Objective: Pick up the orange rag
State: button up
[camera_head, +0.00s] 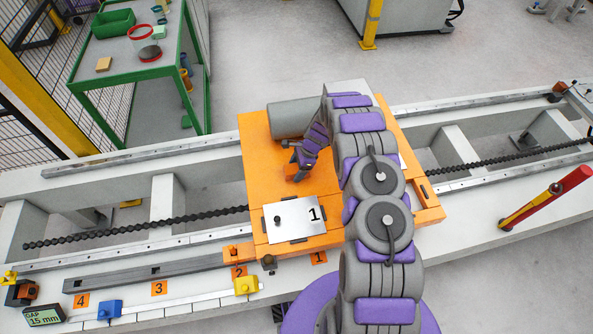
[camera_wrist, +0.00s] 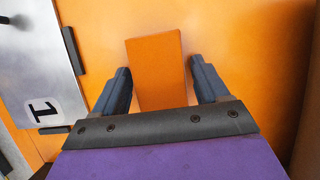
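The orange rag (camera_wrist: 158,72) looks like a flat-faced orange block in the wrist view, standing out slightly from the orange surface of the carriage (camera_wrist: 235,30). My gripper (camera_wrist: 160,66) is open, with one dark finger on each side of the rag and narrow gaps between. I cannot tell from these views whether either finger touches it. In the head view my gripper (camera_head: 298,158) points down at the carriage (camera_head: 258,160). The rag (camera_head: 298,176) shows there only as a small orange patch below the fingers, partly hidden by them.
A white plate marked 1 (camera_head: 295,220) lies on the carriage, left of my gripper in the wrist view. A grey cylinder (camera_head: 290,118) lies just behind my gripper. A green table (camera_head: 125,70) stands at the back left.

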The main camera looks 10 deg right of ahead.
aim_at(293, 168)
jog(key=c, duration=0.8)
jog(key=shift+r, duration=0.1)
notch_tip(293, 168, up, 4)
jog(key=shift+w+f+p, duration=0.1)
jog(key=shift+f+p, duration=0.1)
jog(key=shift+p, duration=0.5)
jog(key=s, duration=0.5)
jog(key=s+r+p, duration=0.1)
jog(key=s, duration=0.4)
jog(key=s+p, duration=0.1)
jog(key=s, duration=0.5)
jog(key=shift+r, duration=0.15)
jog(key=o, duration=0.6)
jog(key=c, duration=0.4)
